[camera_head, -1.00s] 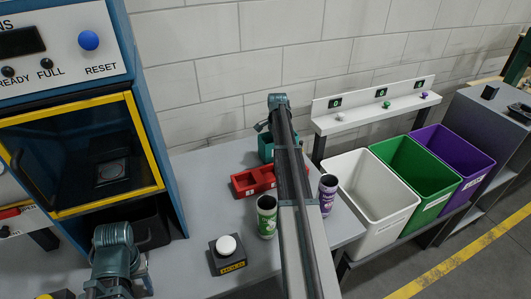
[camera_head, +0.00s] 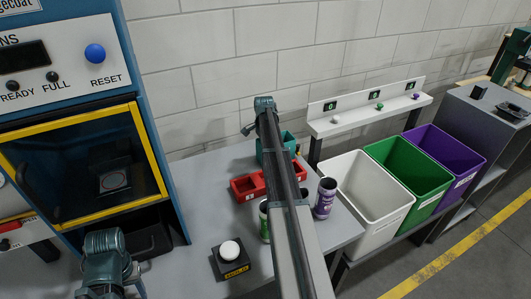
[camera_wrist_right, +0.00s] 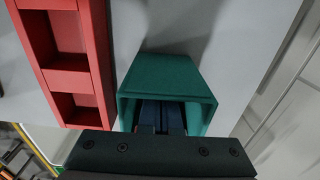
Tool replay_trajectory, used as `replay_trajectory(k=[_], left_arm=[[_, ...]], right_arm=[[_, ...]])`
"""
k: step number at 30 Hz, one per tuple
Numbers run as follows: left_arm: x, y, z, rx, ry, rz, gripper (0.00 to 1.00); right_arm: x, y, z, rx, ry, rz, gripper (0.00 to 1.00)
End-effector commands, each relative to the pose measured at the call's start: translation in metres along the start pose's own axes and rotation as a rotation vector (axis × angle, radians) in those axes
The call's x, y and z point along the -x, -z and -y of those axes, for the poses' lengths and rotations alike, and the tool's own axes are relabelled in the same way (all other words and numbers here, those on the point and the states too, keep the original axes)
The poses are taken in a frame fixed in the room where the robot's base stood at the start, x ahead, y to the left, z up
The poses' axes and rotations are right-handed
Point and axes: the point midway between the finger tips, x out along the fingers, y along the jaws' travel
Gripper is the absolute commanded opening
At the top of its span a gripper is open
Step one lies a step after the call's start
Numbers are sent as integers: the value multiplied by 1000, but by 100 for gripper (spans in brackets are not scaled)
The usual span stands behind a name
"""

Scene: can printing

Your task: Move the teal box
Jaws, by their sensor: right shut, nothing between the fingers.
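The teal box (camera_head: 289,139) stands at the back of the grey table, partly hidden behind my right arm in the head view. In the right wrist view the teal box (camera_wrist_right: 166,72) shows its wall and open mouth. My right gripper (camera_wrist_right: 162,118) is shut and empty, its dark fingers together at the mouth, within the box's outline. I cannot tell whether they touch its walls. My left arm shows at the lower left of the head view, but its fingers are not visible.
A red tray (camera_head: 246,189) lies beside the teal box, also in the right wrist view (camera_wrist_right: 70,70). A green can (camera_head: 264,222), a purple can (camera_head: 325,198) and a white button (camera_head: 229,249) are nearer. White (camera_head: 367,194), green (camera_head: 409,174) and purple (camera_head: 446,152) bins stand right.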

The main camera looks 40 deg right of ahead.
Motion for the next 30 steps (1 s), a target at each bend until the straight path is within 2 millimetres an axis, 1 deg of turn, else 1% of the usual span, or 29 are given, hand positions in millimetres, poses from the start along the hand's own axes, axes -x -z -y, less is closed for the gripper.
replay_trajectory(k=[1, 30], left_arm=[[15, -1, 1, -1, 0, 0, 50], [161, -10, 15, 9, -2, 0, 50]], right_arm=[[15, 1, 0, -1, 0, 0, 0], [162, 1, 0, -1, 0, 0, 0]])
